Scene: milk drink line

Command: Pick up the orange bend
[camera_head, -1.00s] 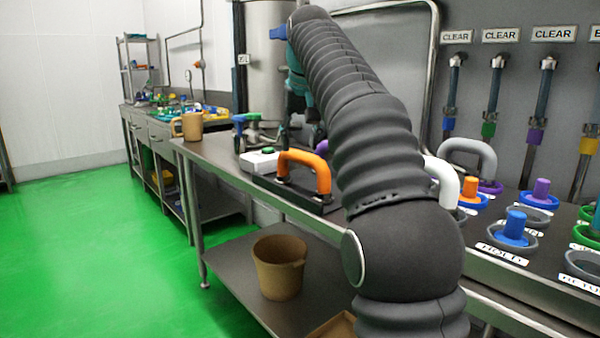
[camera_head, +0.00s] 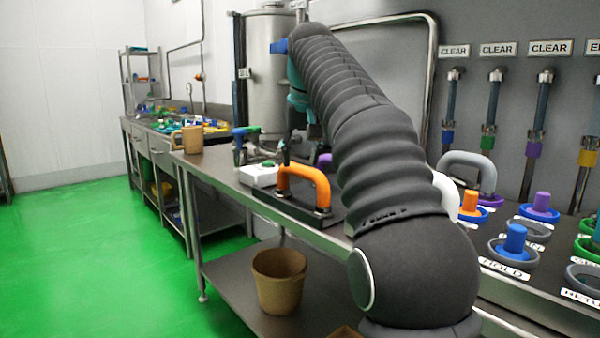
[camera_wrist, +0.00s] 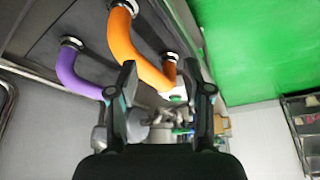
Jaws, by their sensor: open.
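The orange bend (camera_head: 310,174) is a thick arched pipe with metal ends, standing on a dark board on the steel bench in the head view. It also shows in the wrist view (camera_wrist: 126,46), arching between two metal fittings. My gripper (camera_wrist: 164,82) is open and empty, with one dark finger on each side of the bend's curve in that picture. In the head view a dark finger reaches down close to the bend's left end. I cannot tell whether the fingers touch it. My arm hides much of the gripper.
A purple bend (camera_wrist: 72,72) stands beside the orange one. A white box (camera_head: 259,176) lies left of the board. A grey bend (camera_head: 478,162) and several coloured caps stand right of my arm. A brown bucket (camera_head: 279,285) sits on the lower shelf. Green floor is clear at left.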

